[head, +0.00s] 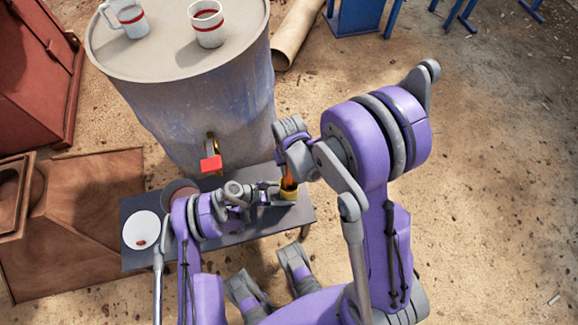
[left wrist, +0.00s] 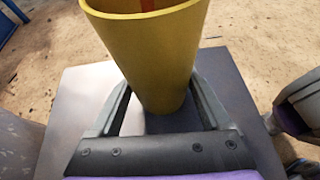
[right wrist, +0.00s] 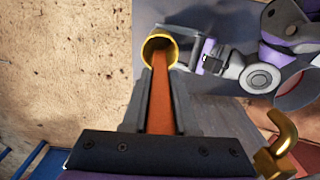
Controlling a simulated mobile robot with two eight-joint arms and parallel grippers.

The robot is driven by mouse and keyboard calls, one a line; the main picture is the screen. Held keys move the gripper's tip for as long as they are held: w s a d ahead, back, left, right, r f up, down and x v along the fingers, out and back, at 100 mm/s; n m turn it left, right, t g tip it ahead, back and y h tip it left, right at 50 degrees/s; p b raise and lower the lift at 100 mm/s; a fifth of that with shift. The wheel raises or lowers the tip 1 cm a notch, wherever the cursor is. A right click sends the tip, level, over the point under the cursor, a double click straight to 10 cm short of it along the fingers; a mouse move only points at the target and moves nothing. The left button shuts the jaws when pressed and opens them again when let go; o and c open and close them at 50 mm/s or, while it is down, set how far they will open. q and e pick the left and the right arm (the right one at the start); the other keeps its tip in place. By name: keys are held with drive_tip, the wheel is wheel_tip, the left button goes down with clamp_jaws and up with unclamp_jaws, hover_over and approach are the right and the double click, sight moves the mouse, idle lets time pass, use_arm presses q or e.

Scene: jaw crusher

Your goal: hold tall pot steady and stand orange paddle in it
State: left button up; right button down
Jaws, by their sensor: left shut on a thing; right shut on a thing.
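The tall pot is yellow and stands upright on the dark bench, at its right part in the head view (head: 289,194). My left gripper (head: 270,192) is shut on it, with one finger on each side of its wall in the left wrist view (left wrist: 150,60). The orange paddle (right wrist: 160,105) is held lengthwise between the fingers of my right gripper (right wrist: 163,75), above the pot. Its far end reaches the pot's round mouth (right wrist: 160,38). A bit of orange shows inside the rim in the left wrist view (left wrist: 148,4). How deep it sits is hidden.
A big metal barrel (head: 200,110) with a red-handled tap (head: 211,164) stands behind the bench (head: 225,238); the brass tap is close beside my right gripper (right wrist: 280,145). Two mugs (head: 207,24) stand on the barrel. A white bowl (head: 141,230) is at the bench's left.

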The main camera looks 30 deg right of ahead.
sight(289, 178)
drive_tip(key=shift+f, duration=3.4)
drive_tip(key=c, duration=0.6)
unclamp_jaws()
drive_tip(key=shift+r, duration=0.15)
wheel_tip(289, 178, up, 12)
drive_tip(key=shift+f, duration=0.1)
use_arm(q)
drive_tip(key=o, duration=0.8)
drive_tip(key=v, duration=1.2)
